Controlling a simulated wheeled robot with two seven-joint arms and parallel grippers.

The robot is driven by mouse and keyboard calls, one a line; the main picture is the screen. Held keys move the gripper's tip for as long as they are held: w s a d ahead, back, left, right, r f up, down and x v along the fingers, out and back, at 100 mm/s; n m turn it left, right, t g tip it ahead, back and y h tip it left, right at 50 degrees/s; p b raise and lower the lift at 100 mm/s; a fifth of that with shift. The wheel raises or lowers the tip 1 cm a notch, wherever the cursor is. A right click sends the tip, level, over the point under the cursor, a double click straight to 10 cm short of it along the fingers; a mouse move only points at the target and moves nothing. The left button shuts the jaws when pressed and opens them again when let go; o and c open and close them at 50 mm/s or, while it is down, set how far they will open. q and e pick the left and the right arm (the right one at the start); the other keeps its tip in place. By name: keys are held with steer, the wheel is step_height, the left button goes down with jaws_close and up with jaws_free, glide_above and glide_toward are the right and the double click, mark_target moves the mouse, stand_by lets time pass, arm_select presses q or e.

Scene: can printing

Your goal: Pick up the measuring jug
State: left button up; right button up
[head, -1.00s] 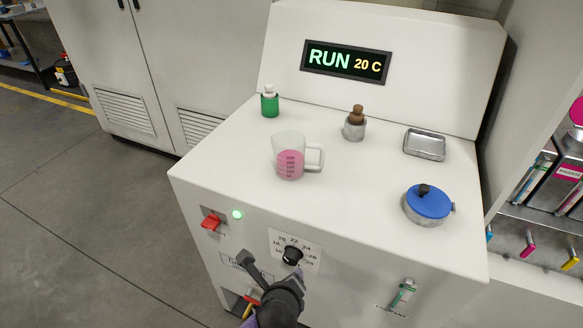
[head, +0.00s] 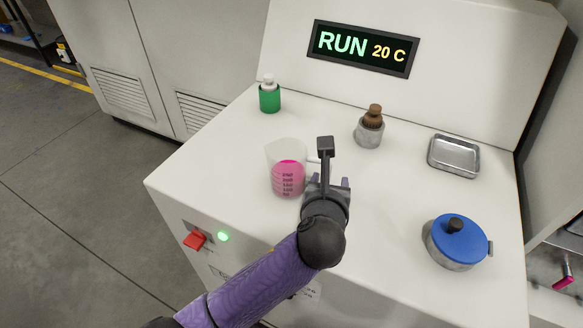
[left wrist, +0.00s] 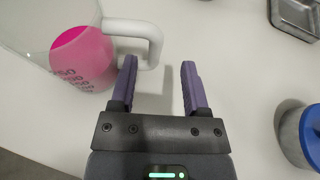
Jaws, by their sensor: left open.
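The measuring jug (head: 287,178) stands upright on the white machine top, clear-walled with pink liquid and dark volume marks. In the left wrist view the jug (left wrist: 84,62) is at upper left, with its white handle (left wrist: 150,38) pointing right. My left gripper (left wrist: 163,78) is open and empty. Its left finger is close to the handle's outer side; I cannot tell if they touch. In the head view my left gripper (head: 328,182) is just right of the jug and hides most of the handle. My right gripper is not in view.
The machine top also carries a green bottle (head: 269,97), a grey pot with a brown stopper (head: 369,130), a metal tray (head: 454,158) and a blue-lidded pot (head: 459,240). A red switch (head: 195,240) is on the front.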

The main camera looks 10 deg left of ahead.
arm_select(q)
steer(key=b+x, duration=0.1)
steer(key=x, duration=0.2)
steer(key=b+x, duration=0.1)
steer(key=x, duration=0.1)
steer(key=shift+a+f+b, duration=0.25)
steer(key=shift+f+b, duration=0.05)
steer(key=shift+b, duration=0.05)
steer(key=shift+w, duration=0.15)
steer(key=shift+r, duration=0.15)
steer(key=shift+c, duration=1)
jaws_close()
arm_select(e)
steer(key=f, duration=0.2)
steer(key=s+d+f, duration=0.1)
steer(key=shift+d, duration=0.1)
